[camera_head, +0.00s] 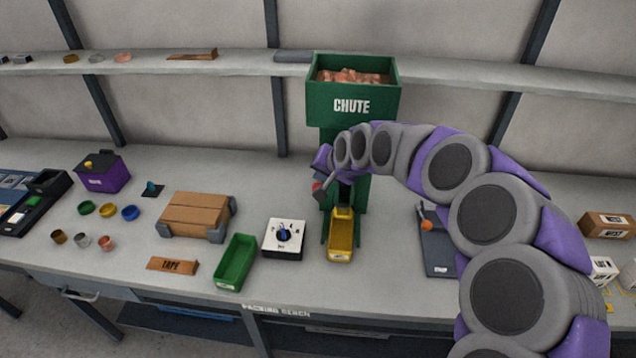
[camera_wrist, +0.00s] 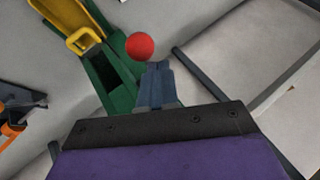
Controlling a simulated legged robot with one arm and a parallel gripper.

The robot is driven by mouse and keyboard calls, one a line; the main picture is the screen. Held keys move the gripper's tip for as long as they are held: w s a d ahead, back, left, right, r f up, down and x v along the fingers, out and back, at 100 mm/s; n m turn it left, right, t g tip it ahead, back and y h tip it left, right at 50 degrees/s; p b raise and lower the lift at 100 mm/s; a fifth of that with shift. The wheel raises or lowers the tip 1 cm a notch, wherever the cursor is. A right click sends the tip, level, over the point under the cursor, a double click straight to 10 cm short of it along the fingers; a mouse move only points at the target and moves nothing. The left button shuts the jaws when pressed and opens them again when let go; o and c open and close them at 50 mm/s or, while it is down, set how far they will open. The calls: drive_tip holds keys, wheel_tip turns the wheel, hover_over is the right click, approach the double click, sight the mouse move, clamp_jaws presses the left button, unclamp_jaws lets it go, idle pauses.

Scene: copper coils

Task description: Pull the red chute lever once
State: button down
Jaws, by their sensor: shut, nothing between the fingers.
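The green chute (camera_head: 352,104) stands at the back of the bench, with copper-coloured pieces in its top bin. The lever's red ball knob (camera_head: 317,187) shows on the left side of the chute, partly hidden by my arm. In the wrist view the red knob (camera_wrist: 140,46) sits just beyond and slightly left of my fingertips. My gripper (camera_wrist: 158,66) is shut and empty, its fingers together close to the knob. I cannot tell whether they touch it. A yellow tray (camera_head: 341,240) sits at the foot of the chute; its yellow end also shows in the wrist view (camera_wrist: 84,38).
Left of the chute stand a white dial box (camera_head: 284,238), a green tray (camera_head: 236,262) and a cardboard box (camera_head: 195,215). A dark board with an orange-knobbed lever (camera_head: 427,225) lies to the right. The shelf (camera_head: 230,62) runs behind.

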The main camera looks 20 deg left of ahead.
drive_tip(key=shift+s+d+f, duration=0.1)
drive_tip(key=shift+f, duration=1)
drive_tip(key=shift+s+f, duration=0.1)
drive_tip(key=shift+f, duration=0.95)
idle(1.8)
drive_tip(key=shift+r, duration=0.15)
idle(0.5)
drive_tip(key=shift+w+a+r+p, duration=0.15)
drive_tip(key=shift+r+p, duration=0.4)
drive_tip(key=shift+r, duration=0.7)
drive_tip(key=shift+w+a+r+p, duration=0.1)
drive_tip(key=shift+r+p, duration=0.4)
drive_tip(key=shift+r, duration=0.7)
drive_tip(key=shift+w+r+p, duration=0.15)
drive_tip(key=shift+r+p, duration=0.5)
drive_tip(key=shift+r, duration=0.6)
drive_tip(key=shift+w+r+p, duration=0.15)
drive_tip(key=shift+r+p, duration=0.45)
drive_tip(key=shift+r, duration=0.65)
